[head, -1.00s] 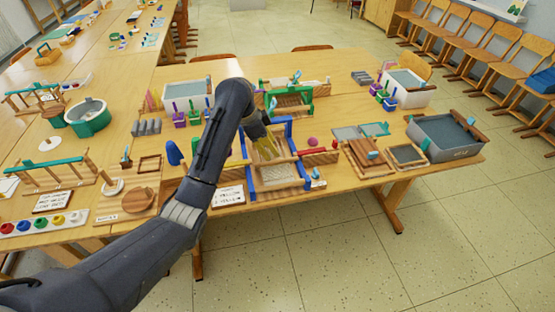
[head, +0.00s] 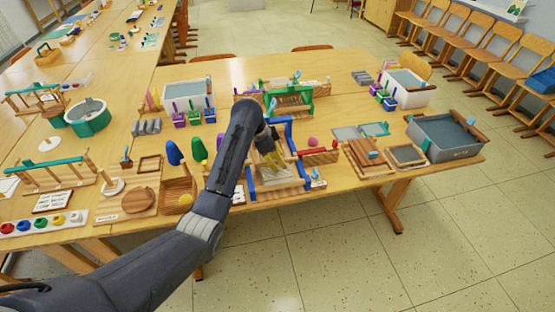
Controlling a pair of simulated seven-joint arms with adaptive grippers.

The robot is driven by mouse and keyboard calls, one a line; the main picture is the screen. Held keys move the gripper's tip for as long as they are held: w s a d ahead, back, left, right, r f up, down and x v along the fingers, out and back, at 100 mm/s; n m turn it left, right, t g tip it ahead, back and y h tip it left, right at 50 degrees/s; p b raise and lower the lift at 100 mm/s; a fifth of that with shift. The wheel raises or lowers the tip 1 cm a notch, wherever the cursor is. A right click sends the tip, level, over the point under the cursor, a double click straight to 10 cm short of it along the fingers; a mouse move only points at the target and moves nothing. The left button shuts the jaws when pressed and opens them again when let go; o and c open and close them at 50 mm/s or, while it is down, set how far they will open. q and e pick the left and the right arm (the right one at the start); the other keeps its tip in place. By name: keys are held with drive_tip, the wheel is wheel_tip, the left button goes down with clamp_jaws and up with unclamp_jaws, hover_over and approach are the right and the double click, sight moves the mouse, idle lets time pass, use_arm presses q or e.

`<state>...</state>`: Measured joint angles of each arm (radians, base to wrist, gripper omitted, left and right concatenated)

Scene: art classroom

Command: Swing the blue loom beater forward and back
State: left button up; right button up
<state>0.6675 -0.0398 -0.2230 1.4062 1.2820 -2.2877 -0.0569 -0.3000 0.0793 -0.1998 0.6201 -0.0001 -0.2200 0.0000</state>
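The blue loom (head: 308,177) stands near the front edge of the table, with a blue frame, a wooden base and pale threads. A blue upright and crossbar, apparently the beater (head: 290,137), rise at its back and right. My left arm comes in from the lower left and covers the loom's left side. My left gripper (head: 272,161) points down inside the blue frame, over the threads. Its fingers are small and partly hidden, so I cannot tell whether they are open or touch the beater. My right gripper is not in view.
A green loom (head: 292,101) stands behind the blue one. A red and wooden piece (head: 318,157) lies close on its right. Coloured cones (head: 198,149) and a wooden box (head: 178,190) stand left of my arm. A grey basin (head: 445,136) is at the right end.

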use_arm(q)
clamp_jaws()
idle(0.4)
drive_tip(key=shift+w+a, duration=0.1)
drive_tip(key=shift+w+a+r, duration=0.35)
drive_tip(key=shift+w+r, duration=0.15)
drive_tip(key=shift+w, duration=0.3)
drive_tip(key=shift+w+a+r, duration=0.1)
drive_tip(key=shift+w+a, duration=0.2)
drive_tip(key=shift+w, duration=0.65)
drive_tip(key=shift+w+a+r, duration=0.15)
drive_tip(key=shift+w+a, duration=0.1)
drive_tip(key=shift+w, duration=0.7)
drive_tip(key=shift+w+a+r, duration=0.1)
drive_tip(key=shift+w+a, duration=0.2)
drive_tip(key=shift+w, duration=0.65)
